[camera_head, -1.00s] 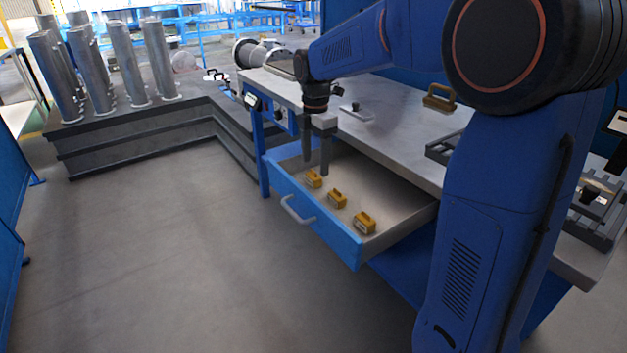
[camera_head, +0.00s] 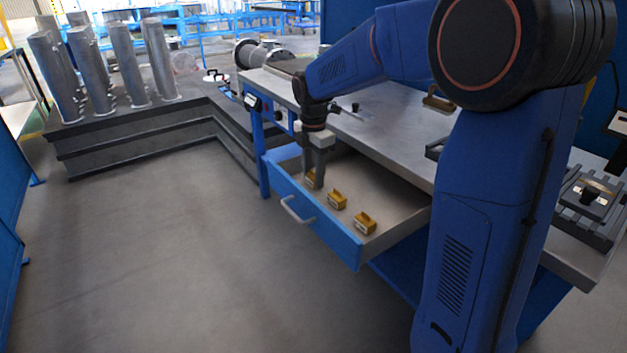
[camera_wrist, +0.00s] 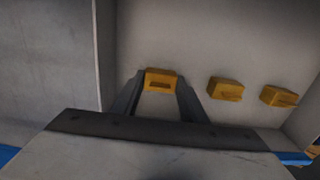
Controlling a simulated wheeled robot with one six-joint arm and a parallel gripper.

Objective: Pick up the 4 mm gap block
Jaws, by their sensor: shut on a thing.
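Several similar yellow gap blocks are in view; I cannot read their size marks. Three stand in a row in the open drawer (camera_head: 392,232). My gripper (camera_head: 314,182) reaches down into the drawer and is shut on the far-left block (camera_head: 311,179), which its fingers partly hide. In the wrist view this block (camera_wrist: 161,80) sits between the two fingertips. The middle block (camera_head: 337,199) and the near block (camera_head: 365,222) stand apart to its right; the wrist view shows them too (camera_wrist: 226,89) (camera_wrist: 279,96). The held block appears at the drawer floor.
The drawer's blue front (camera_head: 318,222) and side walls surround the blocks. A dark fixture (camera_head: 588,197) is at the right. Metal cylinders (camera_head: 125,62) stand at the back left.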

